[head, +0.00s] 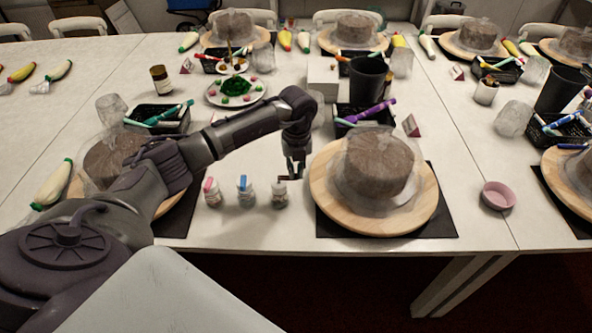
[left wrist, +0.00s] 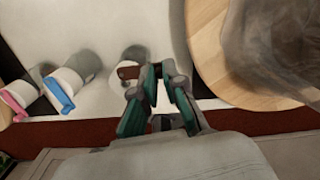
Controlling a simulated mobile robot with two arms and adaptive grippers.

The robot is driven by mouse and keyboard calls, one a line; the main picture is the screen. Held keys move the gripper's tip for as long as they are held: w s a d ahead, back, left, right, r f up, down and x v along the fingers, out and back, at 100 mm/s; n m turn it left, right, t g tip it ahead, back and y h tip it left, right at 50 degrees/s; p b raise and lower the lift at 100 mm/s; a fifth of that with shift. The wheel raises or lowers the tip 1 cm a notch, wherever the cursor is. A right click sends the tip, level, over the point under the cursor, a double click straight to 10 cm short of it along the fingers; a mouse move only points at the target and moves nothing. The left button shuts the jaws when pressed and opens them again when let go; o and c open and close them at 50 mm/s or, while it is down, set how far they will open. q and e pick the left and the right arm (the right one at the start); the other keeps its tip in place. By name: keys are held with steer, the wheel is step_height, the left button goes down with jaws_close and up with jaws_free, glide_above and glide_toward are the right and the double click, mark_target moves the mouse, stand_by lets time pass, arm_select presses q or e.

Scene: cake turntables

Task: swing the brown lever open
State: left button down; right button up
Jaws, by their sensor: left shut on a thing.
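Three small bottles stand in a row near the front edge of the table. The right one (head: 279,194) has the brown lever (head: 284,179) on its top. The lever also shows in the left wrist view (left wrist: 127,72), with its right end at the fingers. My left gripper (head: 294,172) points down just right of this bottle. It is shut on the brown lever, and its green-padded fingers (left wrist: 165,72) partly hide the lever's end. The other two bottles have a pink lever (head: 208,184) and a blue lever (head: 242,183). My right gripper is not in view.
A wooden turntable (head: 324,196) with a wrapped brown cake (head: 378,165) stands close to the right of the gripper, on a black mat (head: 443,226). A black basket (head: 343,128) and dark cup (head: 367,77) are behind. Clear table lies in front of the bottles.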

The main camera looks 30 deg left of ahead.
arm_select(q)
steer(key=c, duration=1.2)
jaws_free()
step_height(320, 180, up, 12)
